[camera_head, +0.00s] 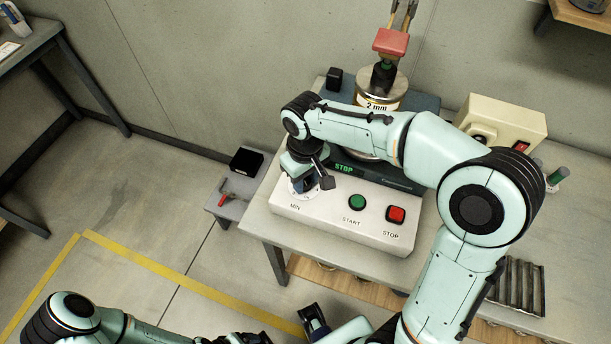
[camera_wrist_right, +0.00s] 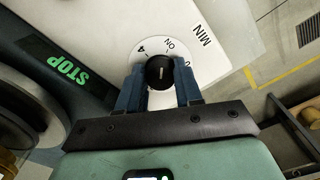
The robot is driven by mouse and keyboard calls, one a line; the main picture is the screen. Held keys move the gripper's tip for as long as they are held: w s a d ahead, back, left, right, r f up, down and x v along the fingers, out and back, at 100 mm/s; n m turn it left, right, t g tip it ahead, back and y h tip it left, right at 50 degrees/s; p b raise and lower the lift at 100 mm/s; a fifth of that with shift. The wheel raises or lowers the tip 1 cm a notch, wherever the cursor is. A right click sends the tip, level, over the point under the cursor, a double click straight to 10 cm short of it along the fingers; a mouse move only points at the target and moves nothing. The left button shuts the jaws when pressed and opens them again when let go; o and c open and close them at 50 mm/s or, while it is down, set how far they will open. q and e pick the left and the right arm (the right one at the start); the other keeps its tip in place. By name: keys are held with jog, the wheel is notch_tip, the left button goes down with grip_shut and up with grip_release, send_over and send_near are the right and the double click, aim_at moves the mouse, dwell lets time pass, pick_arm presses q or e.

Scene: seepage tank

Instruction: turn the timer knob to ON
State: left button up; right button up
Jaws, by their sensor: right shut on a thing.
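The timer knob (camera_wrist_right: 160,72) is black with a short pale line and sits on a round white dial (camera_wrist_right: 150,47) beside the word MIN. The dial shows a 4, ON and a partly hidden 0. The pale line points roughly toward the ON side; its exact setting is hard to tell. My right gripper (camera_wrist_right: 160,78) has a blue finger on each side of the knob and is shut on it. In the head view, my right gripper (camera_head: 304,183) covers the knob at the panel's left end. My left gripper (camera_head: 313,320) is low in the head view, its jaws unclear.
The white panel (camera_head: 330,218) also bears a green START button (camera_head: 357,202) and a red STOP button (camera_head: 396,214). A display (camera_head: 344,169) reads STOP in green. A metal vessel (camera_head: 384,90) stands behind my right arm. A beige box (camera_head: 500,118) is at right.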

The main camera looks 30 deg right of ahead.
aim_at(305, 181)
jog(key=shift+r+m, duration=0.1)
jog(key=shift+m, duration=1.4)
jog(key=o, duration=1)
jog(key=shift+o, duration=0.2)
pick_arm(q)
jog(key=r+p, duration=0.1)
jog(key=w+r+p, duration=0.1)
jog(key=shift+r, duration=0.3)
pick_arm(e)
notch_tip(305, 181, up, 13)
jog(key=shift+r, duration=0.2)
jog(key=shift+f, duration=0.1)
